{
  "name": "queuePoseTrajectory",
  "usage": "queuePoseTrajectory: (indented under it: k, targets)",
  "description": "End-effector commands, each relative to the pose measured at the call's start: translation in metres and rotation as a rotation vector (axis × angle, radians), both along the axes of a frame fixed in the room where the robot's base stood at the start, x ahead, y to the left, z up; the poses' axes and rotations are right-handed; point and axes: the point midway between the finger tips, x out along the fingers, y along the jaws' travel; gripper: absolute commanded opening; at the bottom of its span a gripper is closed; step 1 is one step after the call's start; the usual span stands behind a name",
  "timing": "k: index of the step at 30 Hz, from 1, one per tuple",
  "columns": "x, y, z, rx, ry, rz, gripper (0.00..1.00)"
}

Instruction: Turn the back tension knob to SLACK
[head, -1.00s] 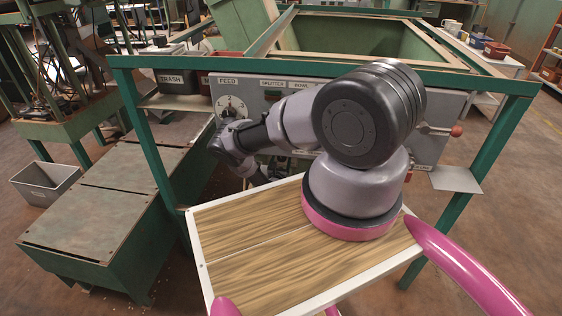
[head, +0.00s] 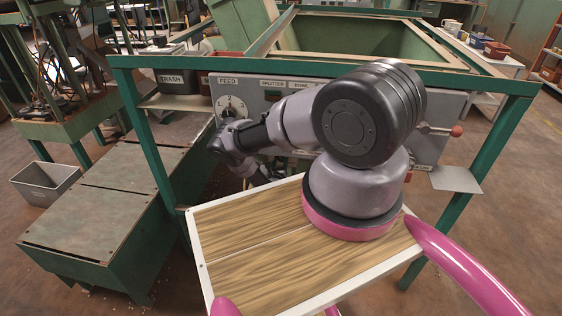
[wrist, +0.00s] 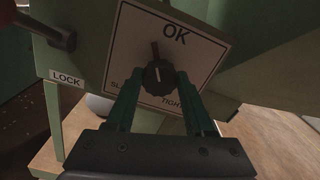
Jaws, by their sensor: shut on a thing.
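The tension knob (wrist: 160,78) is a dark round knob on a white plate (wrist: 205,52) in the wrist view. The plate reads OK at the top, TIGHT at the lower right and a partly hidden word starting "SL" at the lower left. One finger covers part of the "SL" word. In the head view my arm hides the gripper and this knob.
A LOCK label (wrist: 67,77) and a dark handle (wrist: 48,32) sit left of the plate. A red-tipped lever (head: 456,130) sticks out at right.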

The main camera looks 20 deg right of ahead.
Motion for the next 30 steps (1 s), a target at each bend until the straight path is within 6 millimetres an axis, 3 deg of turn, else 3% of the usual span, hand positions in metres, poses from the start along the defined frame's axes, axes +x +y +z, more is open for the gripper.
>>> queuePoseTrajectory:
  k: [15, 30]
  targets:
    - [0.0005, 0.0013, -0.0010, -0.321, 0.217, 0.000, 0.00]
    - [0.0006, 0.0018, -0.0015, -0.418, 0.282, 0.000, 0.00]
